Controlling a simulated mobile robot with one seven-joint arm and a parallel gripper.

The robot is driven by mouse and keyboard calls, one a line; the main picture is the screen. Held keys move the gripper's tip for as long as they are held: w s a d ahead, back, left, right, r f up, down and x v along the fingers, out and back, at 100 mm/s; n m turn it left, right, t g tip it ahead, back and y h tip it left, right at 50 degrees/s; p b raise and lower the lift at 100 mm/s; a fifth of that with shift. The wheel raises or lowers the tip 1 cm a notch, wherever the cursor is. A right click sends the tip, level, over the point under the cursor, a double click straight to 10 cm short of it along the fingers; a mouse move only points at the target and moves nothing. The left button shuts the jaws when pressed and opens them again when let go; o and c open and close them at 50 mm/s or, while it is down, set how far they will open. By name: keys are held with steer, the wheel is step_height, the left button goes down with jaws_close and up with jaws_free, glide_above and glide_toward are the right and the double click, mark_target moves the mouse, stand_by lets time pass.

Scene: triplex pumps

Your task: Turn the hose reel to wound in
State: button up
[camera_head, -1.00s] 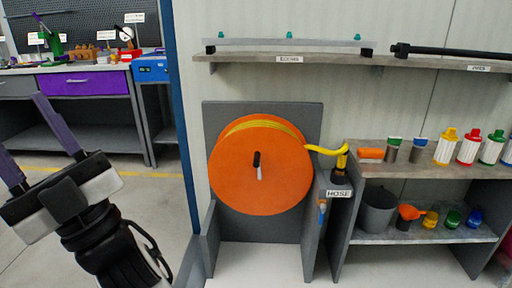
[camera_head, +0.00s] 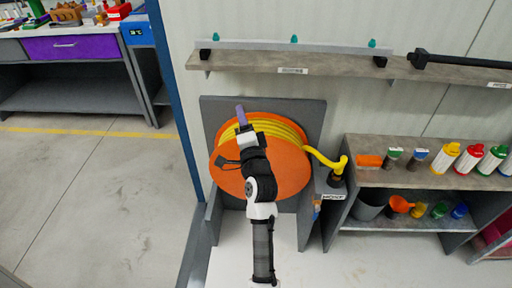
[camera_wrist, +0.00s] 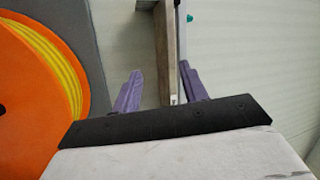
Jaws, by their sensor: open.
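The orange hose reel (camera_head: 290,181) with yellow hose wound on it stands against a grey backboard (camera_head: 314,114). The yellow hose end runs right to a nozzle by the HOSE label (camera_head: 333,197). My gripper (camera_head: 241,116) is in front of the reel's upper left part, with a purple finger pointing up.
A wall shelf (camera_head: 300,66) is above the reel. To the right, a shelf unit (camera_head: 400,170) holds several bottles and containers. A blue post (camera_head: 176,105) stands left of the reel. The floor at the left (camera_head: 90,210) is clear.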

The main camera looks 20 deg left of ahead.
steer(key=s+d+f+m+h+p, duration=0.1)
steer(key=s+d+f+m+h, duration=0.1)
steer(key=f+m, duration=0.65)
steer(key=s+d+f+m+h+p, duration=0.1)
steer(key=s+d+f+m+h, duration=0.15)
steer(key=f+m, duration=0.6)
steer(key=s+d+f+m+h+p, duration=0.1)
steer(key=s+f+m+h, duration=0.15)
steer(key=f+m, duration=0.6)
steer(key=x, duration=0.4)
steer(key=b+x, duration=0.1)
steer(key=x, duration=0.8)
steer(key=shift+w+a+f, duration=0.25)
steer(key=shift+w+f, duration=0.05)
steer(key=shift+f, duration=0.05)
jaws_close()
